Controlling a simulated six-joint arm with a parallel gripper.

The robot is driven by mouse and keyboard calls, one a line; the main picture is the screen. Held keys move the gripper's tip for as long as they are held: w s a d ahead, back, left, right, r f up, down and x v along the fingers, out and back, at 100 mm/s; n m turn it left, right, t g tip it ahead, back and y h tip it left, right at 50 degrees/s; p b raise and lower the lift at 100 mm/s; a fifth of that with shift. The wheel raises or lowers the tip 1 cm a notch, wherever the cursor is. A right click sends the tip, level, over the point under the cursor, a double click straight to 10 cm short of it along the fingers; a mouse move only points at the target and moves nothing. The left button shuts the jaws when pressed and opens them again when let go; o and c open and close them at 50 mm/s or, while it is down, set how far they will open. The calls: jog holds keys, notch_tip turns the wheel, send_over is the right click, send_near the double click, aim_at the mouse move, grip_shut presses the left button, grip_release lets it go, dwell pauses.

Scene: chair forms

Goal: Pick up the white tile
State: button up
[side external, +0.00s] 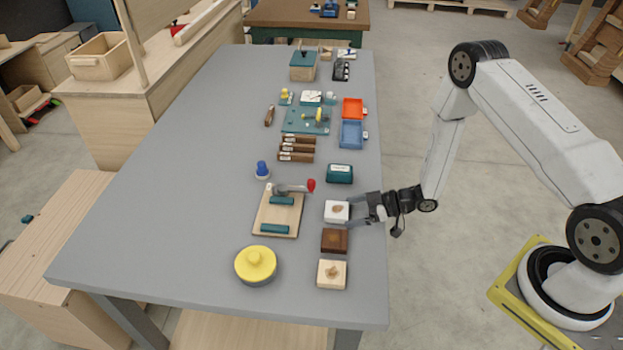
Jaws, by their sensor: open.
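The white tile (337,211) lies on the grey table near its right edge. It is a small square block with a brownish mark on its top. My gripper (358,210) reaches in from the right at table height, its open fingers pointing left at the tile. The fingers are at the tile's right side; I cannot tell whether they touch it or reach around it. No part of the tile looks lifted.
A brown tile (335,240) and a cream tile (332,274) lie in front of the white one. A dark green box (340,173) stands behind it. A wooden board with a red-knobbed lever (265,213) is to the left. A yellow-lidded round container (256,264) stands front left. The table's left side is clear.

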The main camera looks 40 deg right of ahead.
dwell(0.4)
jog(key=c, duration=1)
jog(key=shift+o, duration=0.2)
jog(key=shift+r, duration=0.2)
jog(key=shift+r, duration=0.75)
jog(key=s+r, duration=1.1)
jog(key=s, duration=0.3)
jog(key=shift+r, duration=0.1)
jog(key=shift+w, duration=0.1)
